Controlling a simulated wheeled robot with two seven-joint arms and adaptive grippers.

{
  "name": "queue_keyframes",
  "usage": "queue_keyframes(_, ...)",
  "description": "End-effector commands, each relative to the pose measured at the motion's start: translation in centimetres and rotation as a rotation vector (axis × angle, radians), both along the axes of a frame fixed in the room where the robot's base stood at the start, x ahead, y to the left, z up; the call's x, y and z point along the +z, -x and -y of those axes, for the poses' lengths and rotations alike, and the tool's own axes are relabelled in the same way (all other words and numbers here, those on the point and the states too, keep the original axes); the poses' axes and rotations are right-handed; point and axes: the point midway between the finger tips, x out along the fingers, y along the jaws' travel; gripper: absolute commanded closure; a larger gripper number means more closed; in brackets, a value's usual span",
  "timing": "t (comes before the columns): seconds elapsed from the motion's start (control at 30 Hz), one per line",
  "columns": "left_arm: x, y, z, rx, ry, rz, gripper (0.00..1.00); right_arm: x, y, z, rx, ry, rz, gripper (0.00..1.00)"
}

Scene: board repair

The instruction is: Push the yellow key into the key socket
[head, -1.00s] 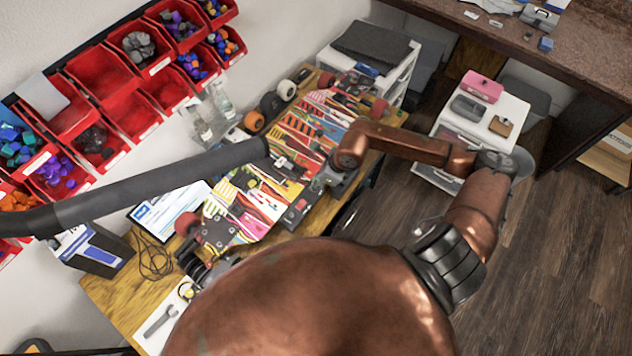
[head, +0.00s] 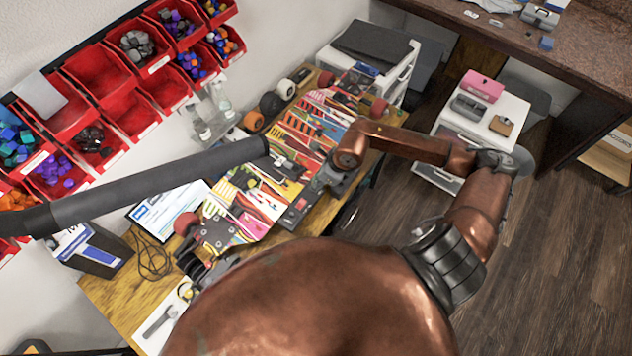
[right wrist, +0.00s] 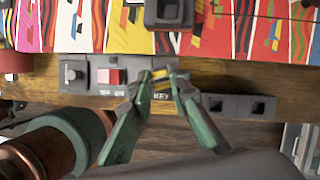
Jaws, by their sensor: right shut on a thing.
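In the right wrist view, my right gripper (right wrist: 161,82) has its two green fingers closed together on the small yellow key (right wrist: 160,84). The key is mostly hidden between the fingertips. It is at the grey control panel (right wrist: 96,89), just above the printed KEY label. The key socket is hidden behind the fingertips, so I cannot tell how deep the key sits. In the head view, my right gripper (head: 322,186) is at the bench's front edge, next to the panel (head: 296,212). My left gripper does not show.
A red button (right wrist: 112,76) and a grey knob (right wrist: 73,72) are left of the fingers. A grey block with two square openings (right wrist: 238,106) is to their right. The colourful skateboard deck (head: 252,222) lies just behind the panel. A dark tube (head: 150,184) crosses above the bench.

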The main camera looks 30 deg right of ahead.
Motion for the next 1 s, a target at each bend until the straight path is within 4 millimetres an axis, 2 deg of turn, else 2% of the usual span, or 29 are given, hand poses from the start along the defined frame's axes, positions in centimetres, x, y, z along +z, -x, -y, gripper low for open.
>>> queue_keyframes(1.0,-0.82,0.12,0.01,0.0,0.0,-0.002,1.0,-0.92,0.01,0.02,0.0,0.001,-0.001,1.0)
